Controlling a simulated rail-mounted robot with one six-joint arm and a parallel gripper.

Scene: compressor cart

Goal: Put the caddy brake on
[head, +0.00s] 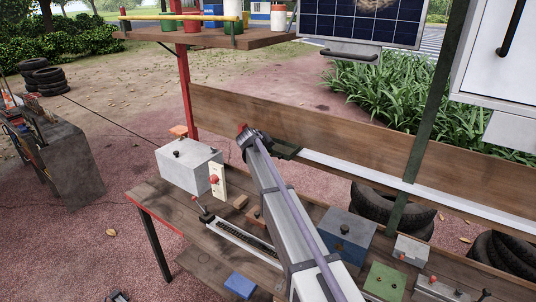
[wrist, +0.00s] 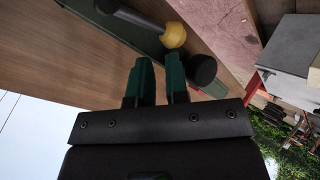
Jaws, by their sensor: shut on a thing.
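In the wrist view, a long green bar (wrist: 141,27), probably part of the caddy, runs diagonally along the brown board. A dark grey lever with a yellow ball end (wrist: 173,35), perhaps the brake, lies across it. A black round knob (wrist: 203,70) is just right of the fingers. My gripper (wrist: 160,62) has its two green fingers close together at the bar's edge, just below the yellow ball. They are shut on what looks like the bar; the contact is hard to make out. In the head view, my arm hides most of this spot beside the dark green piece (head: 286,152).
A white rail (head: 345,170) runs along the wooden board behind the bench (head: 165,200). A grey box (head: 190,165) with a red-knobbed lever (head: 214,180) stands left of my arm. A blue-grey box (head: 346,236) stands to the right. A loaded shelf (head: 215,38) hangs above.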

